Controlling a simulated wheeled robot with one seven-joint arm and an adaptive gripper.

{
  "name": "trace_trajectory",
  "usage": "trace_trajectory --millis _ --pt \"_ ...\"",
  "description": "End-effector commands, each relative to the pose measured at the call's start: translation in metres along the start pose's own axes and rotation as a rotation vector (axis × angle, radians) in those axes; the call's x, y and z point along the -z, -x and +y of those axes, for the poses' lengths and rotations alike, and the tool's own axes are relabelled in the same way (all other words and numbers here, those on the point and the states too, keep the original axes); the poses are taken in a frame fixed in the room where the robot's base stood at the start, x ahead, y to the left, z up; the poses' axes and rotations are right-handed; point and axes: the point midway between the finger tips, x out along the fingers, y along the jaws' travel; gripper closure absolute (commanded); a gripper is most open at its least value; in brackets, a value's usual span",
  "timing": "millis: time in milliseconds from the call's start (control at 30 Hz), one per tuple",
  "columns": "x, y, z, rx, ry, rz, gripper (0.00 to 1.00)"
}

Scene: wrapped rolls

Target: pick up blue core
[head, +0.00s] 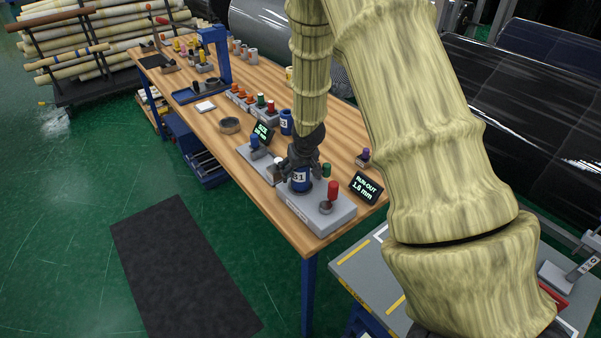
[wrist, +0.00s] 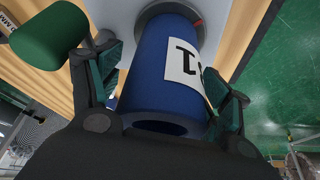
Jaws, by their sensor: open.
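A blue core (head: 300,184) with a white label reading B1 stands on a grey fixture (head: 325,216) at the near end of the wooden bench. In the wrist view the blue core (wrist: 160,65) fills the middle, its hollow end toward me and its far end at a round seat on the fixture. My gripper (head: 303,158) is over the core from above. In the wrist view my gripper (wrist: 165,80) is open, with one finger on each side of the core. A gap shows at the left finger; contact at the right finger is unclear.
A red-topped knob (head: 332,190) and a green knob (head: 326,170) stand close to the core. A run-out display (head: 366,187) reads 1.8 mm. Another blue core (head: 286,122), labelled B3, stands farther back. A dark mat (head: 185,265) lies on the green floor.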

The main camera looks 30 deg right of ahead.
Motion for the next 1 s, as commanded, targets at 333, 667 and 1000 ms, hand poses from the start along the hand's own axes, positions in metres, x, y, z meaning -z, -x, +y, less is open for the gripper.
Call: trace_trajectory --millis 333,667,1000 --pt "-0.0003 -0.0004 0.0 0.0 0.0 0.0 0.44" --pt "-0.0002 -0.0001 0.0001 0.0 0.0 0.0 0.8" --pt "0.002 0.0042 -0.0001 0.0 -0.001 0.001 0.8"
